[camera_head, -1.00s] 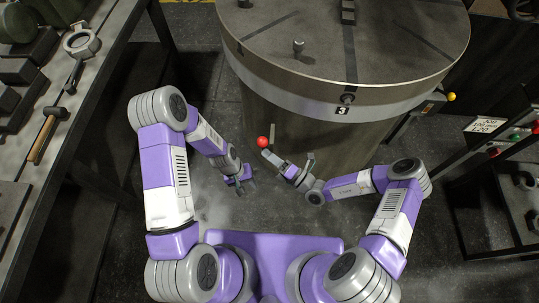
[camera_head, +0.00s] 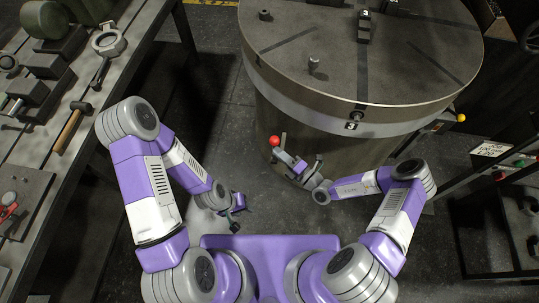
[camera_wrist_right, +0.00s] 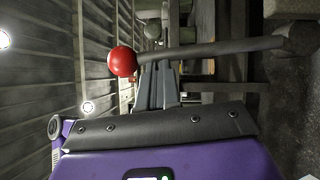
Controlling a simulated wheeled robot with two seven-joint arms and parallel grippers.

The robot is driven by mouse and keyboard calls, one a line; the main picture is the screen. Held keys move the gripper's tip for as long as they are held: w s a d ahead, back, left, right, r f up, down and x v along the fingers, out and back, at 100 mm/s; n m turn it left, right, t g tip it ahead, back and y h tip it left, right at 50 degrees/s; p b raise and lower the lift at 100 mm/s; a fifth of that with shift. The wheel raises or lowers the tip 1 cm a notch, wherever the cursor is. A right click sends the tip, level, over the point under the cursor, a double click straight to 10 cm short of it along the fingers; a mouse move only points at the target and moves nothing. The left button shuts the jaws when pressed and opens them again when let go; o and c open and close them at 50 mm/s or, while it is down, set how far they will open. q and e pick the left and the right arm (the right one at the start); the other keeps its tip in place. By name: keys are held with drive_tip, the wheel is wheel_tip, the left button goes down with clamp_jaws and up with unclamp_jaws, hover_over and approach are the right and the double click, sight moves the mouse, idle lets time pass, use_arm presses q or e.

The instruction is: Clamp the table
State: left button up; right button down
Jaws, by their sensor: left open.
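The round table (camera_head: 425,75) stands ahead on a thick drum, with a "3" plate on its rim. A lever with a red ball knob (camera_head: 275,141) shows in front of the drum, below the rim. In the right wrist view the red ball (camera_wrist_right: 122,61) is at the lever's left end, and its dark rod (camera_wrist_right: 215,49) runs right. My right gripper (camera_head: 298,160) is right beside the lever; whether its fingers touch or enclose it I cannot tell. My left gripper (camera_head: 237,210) is open and empty, low over the floor, away from the table.
A bench (camera_head: 100,110) runs along the left with castings, a ring-shaped part (camera_head: 108,40) and a wooden-handled hammer (camera_head: 72,125). A panel with buttons (camera_head: 515,163) stands at the right. A yellow knob (camera_head: 461,118) juts out by the table's right side. Floor between bench and drum is clear.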

drive_tip(key=shift+w+r, duration=0.15)
drive_tip(key=r+p+v, duration=0.1)
drive_tip(key=v, duration=0.7)
drive_tip(key=s+a+f+n+g, duration=0.2)
drive_tip(key=s+a+n+g, duration=0.2)
drive_tip(key=s+n+g, duration=0.5)
drive_tip(key=s+a+f+n+g, duration=0.25)
drive_tip(key=s+n+g, duration=0.4)
drive_tip(key=n, duration=0.35)
drive_tip(key=s+d+f+n+g+h, duration=0.1)
drive_tip(key=s+d+f+n+h, duration=0.2)
drive_tip(key=n+h, duration=0.45)
drive_tip(key=w+d+r+n+t+h, duration=0.2)
drive_tip(key=w+d+n+t, duration=0.1)
drive_tip(key=n, duration=1.1)
drive_tip(key=shift+w+d+r+t, duration=0.25)
drive_tip(key=shift+w+r+t, duration=0.1)
drive_tip(key=shift+w+t, duration=0.35)
